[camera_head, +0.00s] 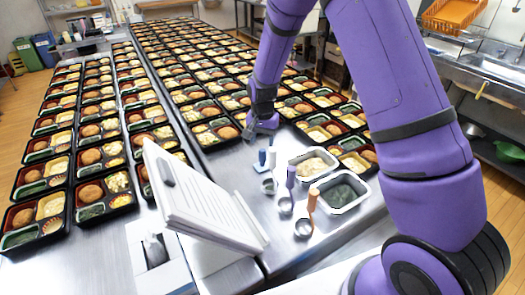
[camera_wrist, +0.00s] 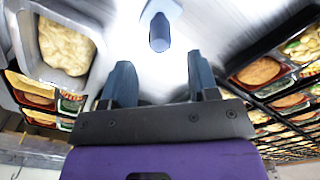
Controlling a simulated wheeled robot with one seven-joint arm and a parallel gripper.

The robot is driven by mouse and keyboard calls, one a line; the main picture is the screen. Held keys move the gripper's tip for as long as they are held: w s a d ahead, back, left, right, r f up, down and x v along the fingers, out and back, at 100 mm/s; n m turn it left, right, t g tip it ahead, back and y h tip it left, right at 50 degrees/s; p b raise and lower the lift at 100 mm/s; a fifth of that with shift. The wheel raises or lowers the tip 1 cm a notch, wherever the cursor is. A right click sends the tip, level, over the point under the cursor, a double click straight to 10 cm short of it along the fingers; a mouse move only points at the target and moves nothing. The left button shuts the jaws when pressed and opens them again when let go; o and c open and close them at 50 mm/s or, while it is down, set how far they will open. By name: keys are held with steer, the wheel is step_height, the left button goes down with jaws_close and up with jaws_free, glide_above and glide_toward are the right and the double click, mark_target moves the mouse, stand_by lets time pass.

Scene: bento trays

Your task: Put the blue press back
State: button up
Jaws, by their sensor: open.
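A small dark-blue upright handle, which looks like the blue press (camera_head: 262,157), stands on the steel counter in front of my gripper (camera_head: 262,130). In the wrist view the blue press (camera_wrist: 160,33) shows as a blue cylinder beyond my fingertips, roughly centred between them. My gripper (camera_wrist: 161,78) is open and empty, with a gap between it and the press. I cannot tell the press's lower end clearly.
Beside the press stand metal scoops with purple (camera_head: 291,177) and orange (camera_head: 313,200) handles. Two food pans stand right of them, one with pale food (camera_head: 299,156), one with dark greens (camera_head: 318,192). A white tilted panel (camera_head: 200,205) stands front left. Many filled bento trays cover the tables behind.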

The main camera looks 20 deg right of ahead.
steer(key=shift+r, duration=1.9)
steer(key=s+d+r+n+t, duration=0.1)
steer(key=s+d+r+n, duration=0.1)
steer(key=s+r, duration=0.7)
steer(key=s+d+r+n+t, duration=0.15)
steer(key=s+r, duration=0.35)
steer(key=r, duration=0.8)
steer(key=s+d+r+n+t, duration=0.1)
steer(key=s+r, duration=0.2)
steer(key=s, duration=0.7)
steer(key=s+d+r+n+t, duration=0.1)
steer(key=s+r, duration=0.3)
steer(key=s, duration=0.7)
steer(key=shift+d+r+n+t, duration=0.2)
steer(key=shift+d+n+t, duration=0.15)
steer(key=shift+d+n, duration=0.35)
